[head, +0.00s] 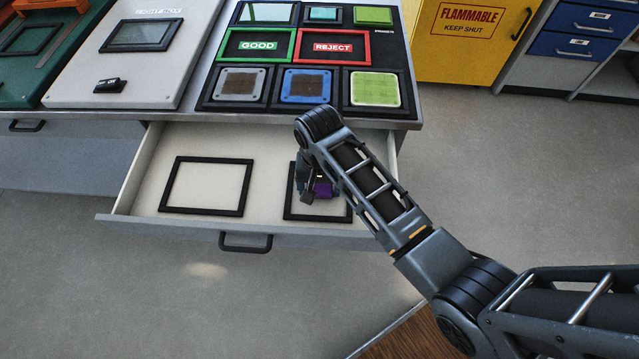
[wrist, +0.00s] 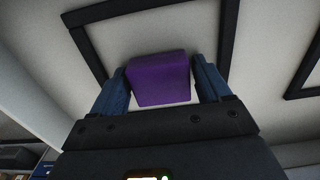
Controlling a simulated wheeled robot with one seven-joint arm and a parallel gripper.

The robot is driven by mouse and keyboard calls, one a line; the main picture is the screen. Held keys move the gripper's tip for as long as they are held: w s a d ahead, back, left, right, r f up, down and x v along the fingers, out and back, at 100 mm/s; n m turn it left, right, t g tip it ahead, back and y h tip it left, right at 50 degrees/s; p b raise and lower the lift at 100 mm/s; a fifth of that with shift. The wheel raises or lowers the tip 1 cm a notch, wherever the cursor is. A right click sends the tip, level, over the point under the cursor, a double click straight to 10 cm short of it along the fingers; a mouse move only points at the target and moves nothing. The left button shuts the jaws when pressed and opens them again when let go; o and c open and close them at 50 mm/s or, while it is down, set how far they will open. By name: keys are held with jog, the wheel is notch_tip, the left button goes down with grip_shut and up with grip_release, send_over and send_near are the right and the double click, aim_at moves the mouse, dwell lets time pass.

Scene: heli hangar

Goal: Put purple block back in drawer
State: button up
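The purple block (head: 322,188) is between the fingers of my gripper (head: 316,192), low over the open drawer (head: 265,150). In the wrist view the block (wrist: 160,78) sits between the two blue fingers (wrist: 160,88), which appear to close on its sides. The block is over the inside of the right black frame (head: 317,217) on the drawer floor. I cannot tell whether it touches the floor. The left black frame (head: 206,186) is empty. My arm hides part of the drawer's right side.
Above the drawer, the worktop carries a black board (head: 337,118) with GOOD (head: 258,45) and REJECT (head: 333,47) panels and several coloured pads. A grey light box (head: 137,75) stands left. A yellow flammables cabinet (head: 468,40) is behind right. Floor right of the drawer is clear.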

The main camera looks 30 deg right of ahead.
aim_at(319, 186)
jog(key=shift+o, duration=1.3)
jog(key=shift+r, duration=0.1)
notch_tip(319, 186, up, 12)
dwell(0.8)
